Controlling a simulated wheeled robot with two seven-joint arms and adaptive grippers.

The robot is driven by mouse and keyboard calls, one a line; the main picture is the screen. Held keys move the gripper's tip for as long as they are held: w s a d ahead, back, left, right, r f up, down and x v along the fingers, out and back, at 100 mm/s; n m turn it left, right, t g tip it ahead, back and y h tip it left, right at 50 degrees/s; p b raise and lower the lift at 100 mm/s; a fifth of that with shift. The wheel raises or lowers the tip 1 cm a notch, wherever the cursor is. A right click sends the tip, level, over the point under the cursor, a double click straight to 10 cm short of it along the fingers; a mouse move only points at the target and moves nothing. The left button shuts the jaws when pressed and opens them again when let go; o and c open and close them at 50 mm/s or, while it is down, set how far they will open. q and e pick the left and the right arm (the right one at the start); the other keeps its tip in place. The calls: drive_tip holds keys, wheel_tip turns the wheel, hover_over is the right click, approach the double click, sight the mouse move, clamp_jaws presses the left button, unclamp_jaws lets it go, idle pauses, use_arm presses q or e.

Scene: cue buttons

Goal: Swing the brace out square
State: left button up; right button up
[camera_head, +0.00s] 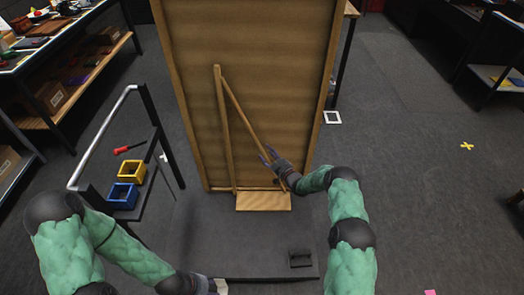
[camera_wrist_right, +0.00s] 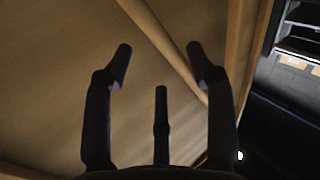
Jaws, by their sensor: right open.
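A tall wooden panel (camera_head: 270,50) stands upright with a thin vertical wooden strip (camera_head: 224,130) on its face. The brace (camera_head: 243,112), a slim wooden bar, slants from the top of that strip down to the right. My right gripper (camera_head: 268,155) is at the brace's lower part and hides some of it. In the right wrist view the gripper (camera_wrist_right: 160,52) is open, and the brace (camera_wrist_right: 158,35) runs diagonally beyond the fingers, passing behind the right one. Contact cannot be told. My left gripper (camera_head: 212,286) is partly cut off at the bottom edge; its jaws are unclear.
A wooden board (camera_head: 264,201) lies at the panel's foot on a dark platform (camera_head: 225,245). A side stand holds a yellow bin (camera_head: 131,171), a blue bin (camera_head: 122,196) and a red screwdriver (camera_head: 128,148). Floor right of the panel is mostly clear.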

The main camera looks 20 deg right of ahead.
sight(261, 147)
drive_tip(key=shift+b+x, duration=0.75)
drive_tip(key=shift+x, duration=1.55)
clamp_jaws()
